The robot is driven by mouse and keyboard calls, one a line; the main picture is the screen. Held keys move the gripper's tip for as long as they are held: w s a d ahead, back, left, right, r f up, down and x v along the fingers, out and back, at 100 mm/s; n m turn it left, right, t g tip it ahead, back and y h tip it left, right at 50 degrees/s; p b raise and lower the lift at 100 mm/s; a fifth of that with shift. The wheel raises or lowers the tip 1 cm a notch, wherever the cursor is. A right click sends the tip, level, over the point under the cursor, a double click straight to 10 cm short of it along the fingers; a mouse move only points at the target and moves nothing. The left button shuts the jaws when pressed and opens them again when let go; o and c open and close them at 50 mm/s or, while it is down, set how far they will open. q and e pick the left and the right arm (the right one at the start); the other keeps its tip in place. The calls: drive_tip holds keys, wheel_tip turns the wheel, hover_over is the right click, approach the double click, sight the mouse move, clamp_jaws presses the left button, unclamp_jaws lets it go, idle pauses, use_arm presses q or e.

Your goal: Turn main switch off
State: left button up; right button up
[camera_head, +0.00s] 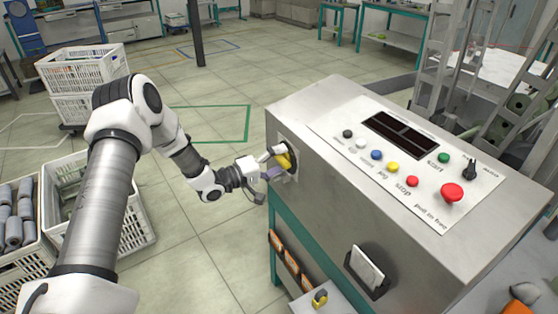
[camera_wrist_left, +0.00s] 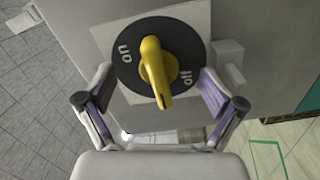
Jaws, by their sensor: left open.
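The main switch is a yellow knob (camera_wrist_left: 155,70) on a black round dial (camera_wrist_left: 191,57) with "on" at upper left and "off" at lower right in the left wrist view. The knob's marked end points down in that view, nearer to "off" than to "on". In the head view the yellow knob (camera_head: 285,161) sits on the left side of the grey control cabinet (camera_head: 345,190). My left gripper (camera_wrist_left: 157,82) is open, with one finger on each side of the dial. I cannot tell whether the fingers touch it. My right gripper is out of view.
The cabinet's top panel (camera_head: 400,165) carries several coloured buttons and a red mushroom button (camera_head: 452,193). A small grey box (camera_wrist_left: 229,60) sticks out beside the dial. White crates (camera_head: 85,68) stand at left; open floor (camera_head: 220,240) lies between them and the cabinet.

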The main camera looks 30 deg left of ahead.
use_arm(q)
drive_tip(key=shift+s+a+r+p, duration=0.1)
drive_tip(key=shift+s+a+p, duration=0.05)
drive_tip(key=shift+s+p, duration=0.2)
drive_tip(key=p+v, duration=0.4)
drive_tip(key=v, duration=0.4)
drive_tip(key=shift+p, duration=0.4)
